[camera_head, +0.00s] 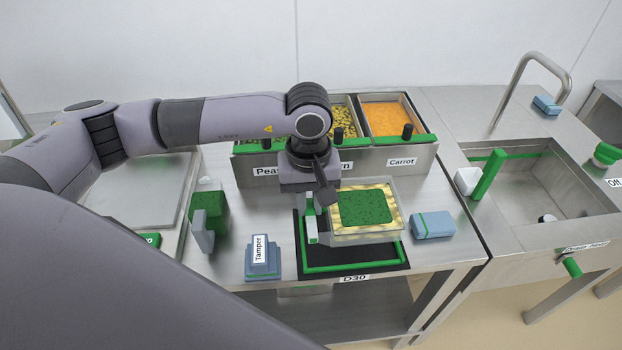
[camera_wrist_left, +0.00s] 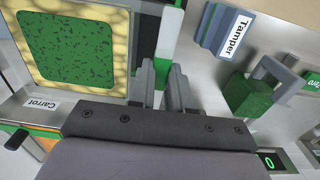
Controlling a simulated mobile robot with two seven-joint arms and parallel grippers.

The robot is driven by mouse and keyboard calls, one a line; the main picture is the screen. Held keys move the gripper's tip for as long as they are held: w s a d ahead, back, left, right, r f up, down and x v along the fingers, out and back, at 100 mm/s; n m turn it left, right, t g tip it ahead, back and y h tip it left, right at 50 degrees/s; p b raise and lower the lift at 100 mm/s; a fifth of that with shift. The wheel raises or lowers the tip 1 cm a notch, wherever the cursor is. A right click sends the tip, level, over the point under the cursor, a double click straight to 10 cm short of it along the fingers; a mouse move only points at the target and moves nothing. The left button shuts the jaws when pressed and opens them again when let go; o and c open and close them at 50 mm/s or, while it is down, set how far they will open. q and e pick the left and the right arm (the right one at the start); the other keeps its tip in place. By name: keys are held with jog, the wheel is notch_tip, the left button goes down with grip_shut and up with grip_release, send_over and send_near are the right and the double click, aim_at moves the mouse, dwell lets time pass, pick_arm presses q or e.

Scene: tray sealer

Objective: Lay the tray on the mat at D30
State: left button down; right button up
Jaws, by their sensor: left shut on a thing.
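The tray (camera_head: 365,237) is clear-walled, with a yellowish patterned fill and a green speckled patch in its middle. It looks level over the back and right part of the black mat (camera_head: 340,272) with green edging; I cannot tell whether it touches the mat. The D30 label (camera_head: 354,279) is at the mat's front edge. My right gripper is not in view.
A blue tamper (camera_head: 262,262) and a green block with a grey handle (camera_head: 209,218) stand left of the mat. A blue block (camera_head: 432,225) lies close to the tray's right. Food bins (camera_head: 401,161) stand behind. A sink (camera_head: 550,200) is at right.

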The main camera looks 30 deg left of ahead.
pick_arm(q)
jog(key=shift+w+a, duration=0.1)
jog(key=shift+w, duration=0.2)
jog(key=shift+s+f+b, duration=0.1)
jog(key=shift+f+b, duration=0.25)
jog(key=shift+f, duration=0.2)
notch_tip(320, 180, down, 4)
jog(key=shift+f+b, duration=0.1)
jog(key=shift+b, duration=0.95)
jog(key=shift+f+b, duration=0.95)
jog(key=shift+b, duration=0.1)
jog(key=shift+b, duration=0.6)
jog(key=c, duration=1)
grip_release()
